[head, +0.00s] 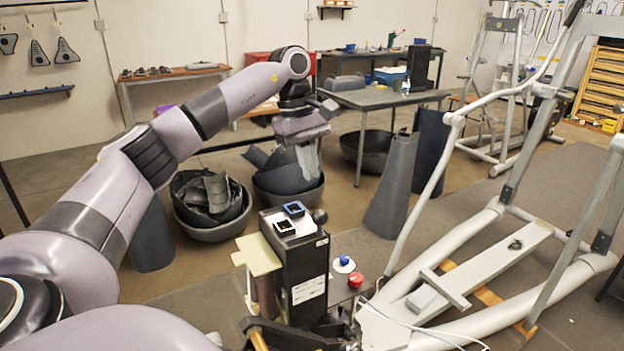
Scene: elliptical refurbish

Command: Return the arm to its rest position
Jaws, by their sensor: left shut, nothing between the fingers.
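My left arm comes in from the left and reaches up over the workshop floor. My left gripper (310,143) hangs at the end of it, pointing down, with its fingers shut and nothing held. It is in the air, in front of the dark bins, and above and behind the black box stand. My right gripper is not in this view.
A black box stand (305,275) with small blue and black parts on top stands below the gripper. An elliptical machine frame (480,270) fills the right side. Bins of scrap (212,233) sit on the floor. A table (385,97) stands behind.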

